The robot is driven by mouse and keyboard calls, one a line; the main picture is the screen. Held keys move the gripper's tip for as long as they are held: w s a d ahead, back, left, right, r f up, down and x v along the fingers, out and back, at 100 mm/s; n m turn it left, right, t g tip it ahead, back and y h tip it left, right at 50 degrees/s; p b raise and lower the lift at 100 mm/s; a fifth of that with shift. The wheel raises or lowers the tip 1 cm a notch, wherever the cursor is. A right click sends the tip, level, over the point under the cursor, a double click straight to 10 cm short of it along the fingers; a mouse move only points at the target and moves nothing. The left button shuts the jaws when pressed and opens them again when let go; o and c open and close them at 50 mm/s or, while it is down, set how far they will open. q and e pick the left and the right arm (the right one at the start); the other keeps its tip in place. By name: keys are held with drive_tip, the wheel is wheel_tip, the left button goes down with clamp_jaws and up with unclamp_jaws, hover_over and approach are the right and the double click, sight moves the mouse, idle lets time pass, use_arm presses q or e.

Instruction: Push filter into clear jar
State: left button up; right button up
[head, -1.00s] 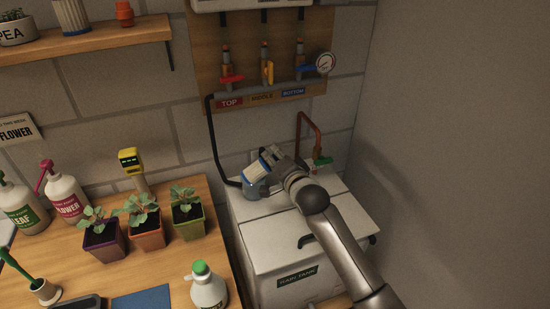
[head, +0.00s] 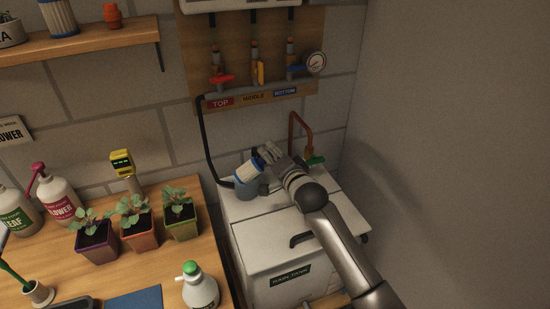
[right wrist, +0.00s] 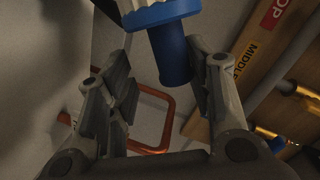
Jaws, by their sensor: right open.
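The filter (head: 248,171), white and pleated with blue end caps, leans tilted at the mouth of the bluish clear jar (head: 245,189). The jar stands on the white tank's top. My right gripper (head: 264,153) is at the filter's upper right end. In the right wrist view, the filter (right wrist: 158,13) crosses the top edge, and its blue stem (right wrist: 173,55) reaches between the two open fingers, nearer the right finger. The fingers do not grip it. How deep the filter sits in the jar is unclear. My left gripper is not in view.
The white rain tank (head: 272,243) has a dark handle. A copper pipe (head: 298,122) with a green valve rises behind my gripper. A black hose runs left of the jar. Potted seedlings (head: 138,221) and bottles stand on the wooden bench at left.

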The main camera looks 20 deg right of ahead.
drive_tip(key=shift+s, duration=0.15)
drive_tip(key=s+r, duration=0.2)
drive_tip(key=s, duration=0.9)
drive_tip(key=shift+s+d+r, duration=0.15)
drive_tip(key=shift+s+d, duration=0.1)
drive_tip(key=shift+d, duration=0.1)
drive_tip(key=shift+o, duration=0.2)
